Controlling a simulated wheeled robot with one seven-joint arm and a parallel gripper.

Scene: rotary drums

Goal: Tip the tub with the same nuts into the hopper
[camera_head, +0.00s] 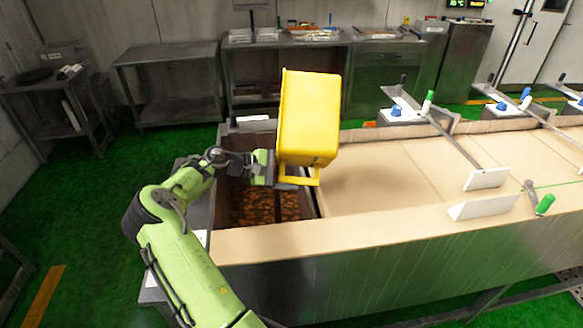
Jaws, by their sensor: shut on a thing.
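A yellow tub (308,118) is held up above the near left end of the long conveyor table, tilted well over. My gripper (285,178) is shut on the tub at its lower left side, near a yellow handle (303,176). The tub's inside faces away, so I cannot see whether nuts are in it. Below the gripper is the hopper (222,196), a dark-walled rectangular bin with brown nuts (262,207) in its bottom. The tub hides part of the hopper's far right side.
A tan-topped conveyor table (400,185) runs right from the hopper, with white paddles (486,180) and coloured knobs across it. Steel tables (170,60) stand along the back wall. Green floor lies open at the left.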

